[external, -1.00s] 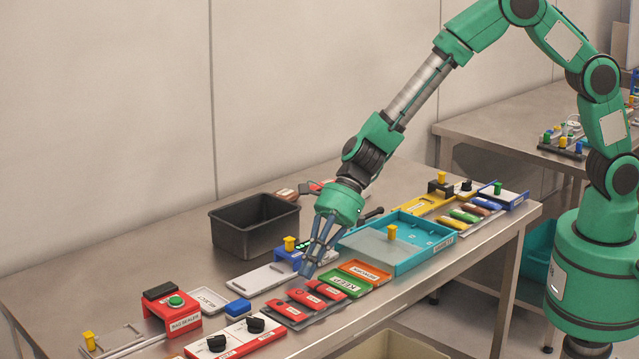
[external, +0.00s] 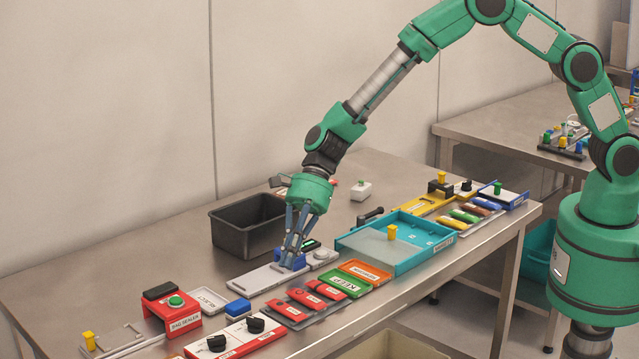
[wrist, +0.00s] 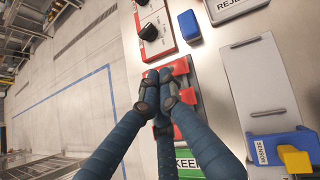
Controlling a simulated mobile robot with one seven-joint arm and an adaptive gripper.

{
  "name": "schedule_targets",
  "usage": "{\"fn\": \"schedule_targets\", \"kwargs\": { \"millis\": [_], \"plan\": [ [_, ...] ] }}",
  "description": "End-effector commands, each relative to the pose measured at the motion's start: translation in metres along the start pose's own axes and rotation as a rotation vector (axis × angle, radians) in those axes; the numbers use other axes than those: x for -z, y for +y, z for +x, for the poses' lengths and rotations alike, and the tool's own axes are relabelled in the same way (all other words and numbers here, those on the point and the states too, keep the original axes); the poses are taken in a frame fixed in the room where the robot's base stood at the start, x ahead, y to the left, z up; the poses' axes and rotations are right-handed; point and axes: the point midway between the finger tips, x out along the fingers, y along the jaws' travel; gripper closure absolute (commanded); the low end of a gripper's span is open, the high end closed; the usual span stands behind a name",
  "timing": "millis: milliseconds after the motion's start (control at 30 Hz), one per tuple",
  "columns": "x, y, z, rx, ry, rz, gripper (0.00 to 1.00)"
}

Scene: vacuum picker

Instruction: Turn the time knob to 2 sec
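Two black knobs stand on red-and-white panels at the front edge of the bench in the external view: a left knob (external: 217,343) and a right knob (external: 255,325). Their labels and scale marks are too small to read, so I cannot tell which is the time knob or its setting. A black knob (wrist: 148,32) also shows near the top of the wrist view. My gripper (external: 290,266) points down over the long grey plate, right of and behind the knobs. Its three fingers are drawn together at the tips (wrist: 160,85), with nothing seen held.
Red blocks (external: 300,297) in a grey tray lie right of the knobs. A black bin (external: 228,238) stands at the back. Bare bench lies at the back left.

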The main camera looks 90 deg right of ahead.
Motion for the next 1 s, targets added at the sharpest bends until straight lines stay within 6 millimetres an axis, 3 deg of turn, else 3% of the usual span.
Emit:
{"fn": "schedule_targets", "kwargs": {
  "millis": [267, 467, 1000],
  "plan": [
    [0.0, 0.001, 0.006, 0.0, 0.0, 0.0, 1.0],
    [0.001, 0.001, 0.024, -0.002, 0.0, 0.001, 1.0],
    [-0.002, 0.001, 0.106, 0.0, -0.001, -0.001, 1.0]
  ]
}}
